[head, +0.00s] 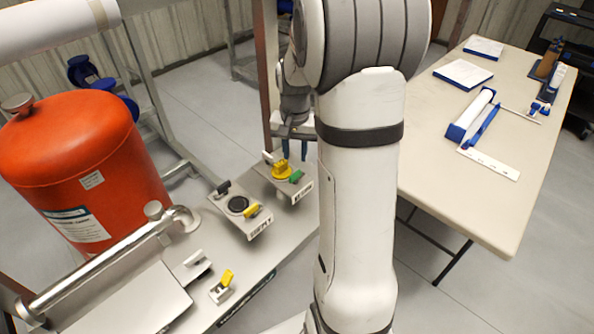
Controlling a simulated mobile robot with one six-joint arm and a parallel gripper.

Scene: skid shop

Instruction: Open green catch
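The green catch (296,176) sits on the front right of a small grey plate (304,190) on the skid, beside a round yellow knob (281,169). A black piece (268,157) sits at the plate's back left. My gripper (290,153) points down just behind and above the yellow knob, close to the green catch. Its two dark fingers look apart, with nothing seen between them. My arm hides part of the area right of the plate. I cannot tell whether a finger touches the knob.
A second plate (258,229) with a black ring and yellow catch lies to the left. A smaller yellow catch (227,278) is nearer. An orange tank (80,165) and a metal pipe (100,265) stand left. A table (520,185) with blue-white parts is right.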

